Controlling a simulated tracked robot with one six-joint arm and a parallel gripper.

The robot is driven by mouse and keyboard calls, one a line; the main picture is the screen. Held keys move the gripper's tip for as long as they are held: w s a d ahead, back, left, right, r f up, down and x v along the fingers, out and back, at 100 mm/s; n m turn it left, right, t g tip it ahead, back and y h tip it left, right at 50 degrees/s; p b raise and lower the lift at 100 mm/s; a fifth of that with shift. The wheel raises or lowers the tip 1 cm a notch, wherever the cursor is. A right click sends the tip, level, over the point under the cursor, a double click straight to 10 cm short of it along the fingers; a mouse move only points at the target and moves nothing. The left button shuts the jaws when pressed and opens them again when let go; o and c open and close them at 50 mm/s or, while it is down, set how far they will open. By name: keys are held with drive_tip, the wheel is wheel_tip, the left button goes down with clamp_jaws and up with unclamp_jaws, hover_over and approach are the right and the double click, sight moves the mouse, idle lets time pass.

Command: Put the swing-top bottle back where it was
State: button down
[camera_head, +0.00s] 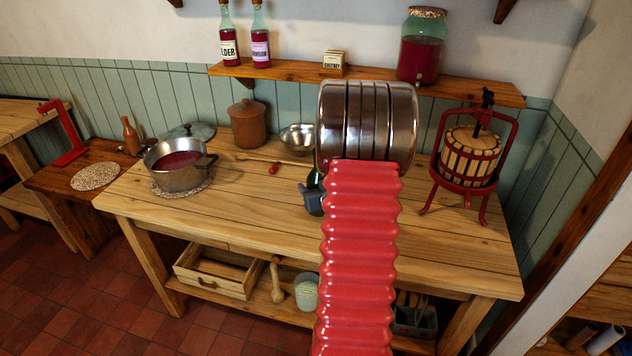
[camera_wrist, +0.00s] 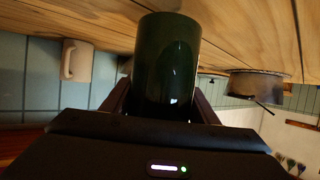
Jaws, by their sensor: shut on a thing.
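The swing-top bottle (camera_wrist: 167,60) is a dark green glass cylinder in the middle of the wrist view. My gripper (camera_wrist: 163,102) is shut on it, one finger on each side. The wrist picture is upside down, with the tabletop along its upper edge. In the head view a dark green sliver of the bottle (camera_head: 314,181) shows beside my red arm, above the wooden workbench (camera_head: 250,217). My arm hides most of the bottle and gripper there. I cannot tell whether the bottle's base touches the bench.
A pot of red liquid (camera_head: 180,177), a brown crock (camera_head: 248,125), a metal bowl (camera_head: 298,138) and a red fruit press (camera_head: 468,155) stand on the bench. A wall shelf (camera_head: 290,76) holds two bottles, a small box and a jar. The bench's front left is clear.

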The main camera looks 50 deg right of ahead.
drive_tip(key=shift+f, duration=1.1)
drive_tip(key=c, duration=0.7)
unclamp_jaws()
drive_tip(key=shift+f, duration=0.2)
drive_tip(key=shift+s+r, duration=0.1)
drive_tip(key=shift+r, duration=0.05)
drive_tip(key=v, duration=1.2)
